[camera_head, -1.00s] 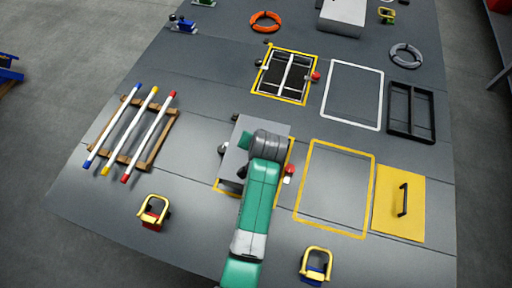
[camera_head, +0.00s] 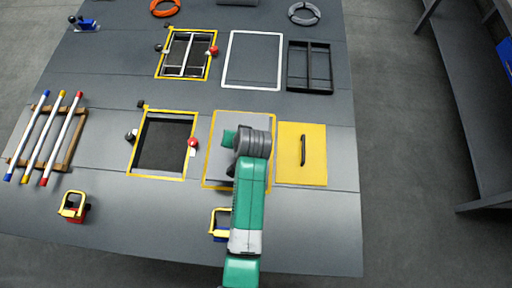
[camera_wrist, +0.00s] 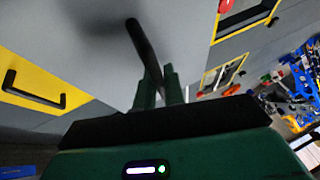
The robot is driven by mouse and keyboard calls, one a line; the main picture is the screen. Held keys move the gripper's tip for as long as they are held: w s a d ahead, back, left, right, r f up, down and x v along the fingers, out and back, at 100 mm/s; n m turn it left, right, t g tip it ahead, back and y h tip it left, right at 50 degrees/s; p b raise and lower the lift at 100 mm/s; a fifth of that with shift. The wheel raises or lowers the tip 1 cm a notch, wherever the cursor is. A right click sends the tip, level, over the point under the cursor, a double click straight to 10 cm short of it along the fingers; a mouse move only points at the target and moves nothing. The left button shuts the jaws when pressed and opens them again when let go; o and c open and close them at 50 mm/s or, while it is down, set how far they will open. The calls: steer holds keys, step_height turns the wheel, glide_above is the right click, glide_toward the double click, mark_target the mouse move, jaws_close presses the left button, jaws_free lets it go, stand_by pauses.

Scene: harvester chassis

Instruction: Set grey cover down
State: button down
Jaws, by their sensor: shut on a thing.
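The grey cover (camera_head: 220,158), a flat plate, is over the yellow-outlined square (camera_head: 205,178) to the right of the open hatch (camera_head: 165,145). My arm hides part of it. Whether it touches the deck or hangs just above it, I cannot tell. My gripper (camera_wrist: 160,88) is shut on the cover's black handle (camera_wrist: 143,45) in the wrist view. The cover's grey face (camera_wrist: 90,25) fills the upper left there. In the head view only a green bit of my gripper (camera_head: 229,138) shows beside my wrist.
A yellow cover (camera_head: 312,158) with a black handle lies close to the right. The open hatch has a red knob (camera_head: 193,143) at its right edge. A white-outlined square (camera_head: 252,60) and a black frame (camera_head: 310,66) lie behind. A yellow-handled block (camera_head: 219,224) stands in front.

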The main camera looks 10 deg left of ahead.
steer(key=shift+a+f, duration=0.15)
steer(key=shift+f, duration=0.1)
step_height(320, 180, down, 5)
steer(key=shift+a+r+b, duration=0.1)
steer(key=shift+a+b, duration=0.05)
steer(key=shift+b, duration=0.15)
steer(key=shift+f+b, duration=0.35)
steer(key=shift+f, duration=1.95)
steer(key=shift+f, duration=0.2)
steer(key=c, duration=1.5)
jaws_free()
